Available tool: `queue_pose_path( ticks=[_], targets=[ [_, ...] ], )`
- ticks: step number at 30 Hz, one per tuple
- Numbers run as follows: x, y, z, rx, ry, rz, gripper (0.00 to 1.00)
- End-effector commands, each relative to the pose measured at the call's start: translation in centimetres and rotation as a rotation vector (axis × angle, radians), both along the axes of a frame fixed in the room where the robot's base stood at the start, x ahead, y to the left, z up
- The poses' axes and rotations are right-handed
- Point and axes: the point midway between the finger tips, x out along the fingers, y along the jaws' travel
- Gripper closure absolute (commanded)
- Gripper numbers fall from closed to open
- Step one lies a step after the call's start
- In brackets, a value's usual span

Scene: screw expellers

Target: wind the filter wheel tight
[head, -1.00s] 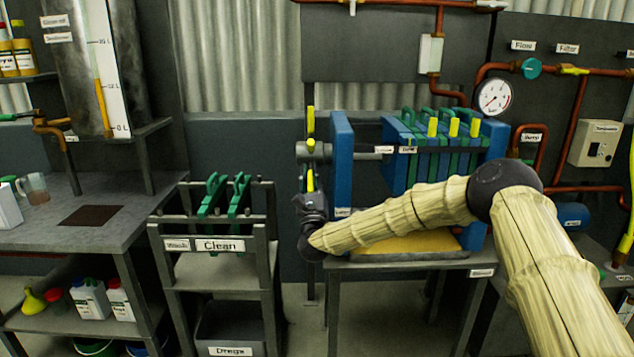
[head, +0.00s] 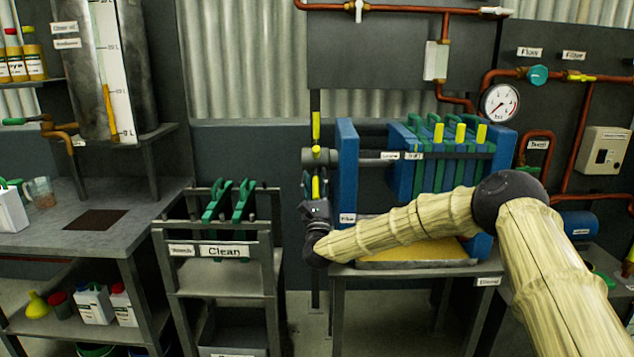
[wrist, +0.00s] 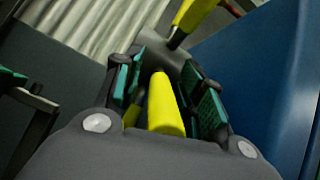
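The filter wheel (head: 316,155) is a grey hub with yellow handles at the left end of the filter press. One yellow handle (head: 316,131) points straight up; another points down. My gripper (head: 317,186) is at the lower handle, pointing up. In the wrist view, that yellow handle (wrist: 164,105) lies between my two green-padded fingers. Gaps show between the handle and the pads, so the fingers look open around it. The upper handle (wrist: 193,17) shows beyond the fingertips. My gripper partly hides the lower handle in the head view.
The blue press end plate (head: 346,170) stands close to the right of my gripper. Blue and green filter plates (head: 425,165) are clamped farther right. A grey rack labelled Clean (head: 215,225) stands to the left. A pressure gauge (head: 500,103) hangs at upper right.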

Motion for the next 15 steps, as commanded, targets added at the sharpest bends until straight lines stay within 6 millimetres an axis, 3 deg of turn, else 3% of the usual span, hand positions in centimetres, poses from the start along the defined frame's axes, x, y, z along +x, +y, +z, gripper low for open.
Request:
queue_pose_path(
  ticks=[8,15],
  targets=[
    [-0.3,0.0,-0.3,0.000,0.000,0.000,0.61],
    [-2.8,0.0,-2.4,0.000,0.003,0.001,0.61]
  ],
)
